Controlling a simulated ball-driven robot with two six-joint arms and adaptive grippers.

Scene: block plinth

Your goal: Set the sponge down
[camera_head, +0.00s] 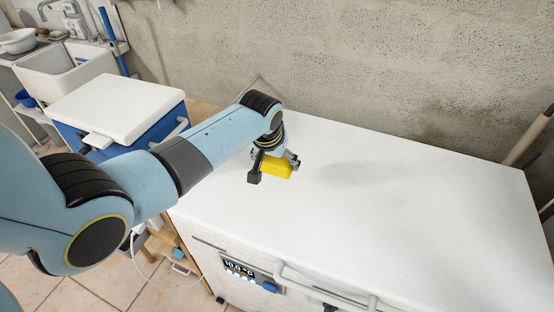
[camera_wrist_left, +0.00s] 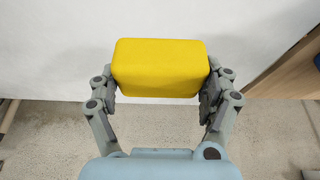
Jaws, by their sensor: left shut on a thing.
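The yellow sponge (camera_head: 277,169) shows in the head view at the left end of a white chest top (camera_head: 390,190). My left gripper (camera_head: 272,165) is shut on it. In the left wrist view the sponge (camera_wrist_left: 160,67) sits between the two fingers of the left gripper (camera_wrist_left: 160,80), with a finger against each end. I cannot tell whether the sponge touches the white top or hangs just above it. My right gripper is not in view.
A blue cool box (camera_head: 165,128) with a white lid stands to the left. A sink (camera_head: 65,72) is behind it. A concrete wall (camera_head: 350,60) runs along the back. The white top is clear to the right, and a pole (camera_head: 528,138) leans at the far right.

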